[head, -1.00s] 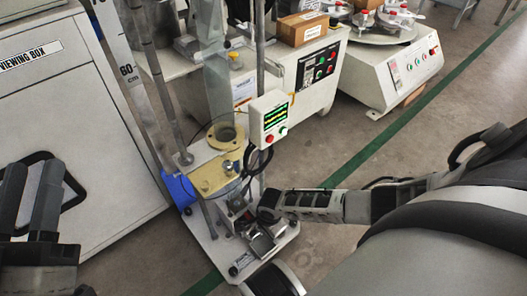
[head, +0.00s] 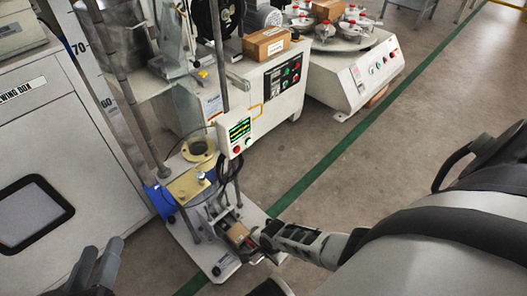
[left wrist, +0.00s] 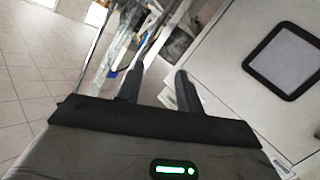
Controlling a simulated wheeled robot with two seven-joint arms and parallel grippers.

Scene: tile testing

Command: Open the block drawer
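A tile-testing stand with a pale base plate (head: 212,262) is low in the middle of the head view. On its base is a small metal drawer-like holder (head: 222,216) with a brown block (head: 237,232) at it. I cannot tell how far the drawer is out. My right gripper (head: 254,243) is at the right side of the block; its fingertips are too small and partly hidden to tell whether they touch. My left gripper (head: 100,264) is at the lower left, away from the stand. In the left wrist view its two fingers (left wrist: 158,88) are apart with nothing between them.
A white viewing box (head: 30,120) stands close on the left. A machine with a control panel (head: 275,85) and a cardboard box (head: 266,44) stands behind the stand. A white turntable machine (head: 360,75) is at the back right.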

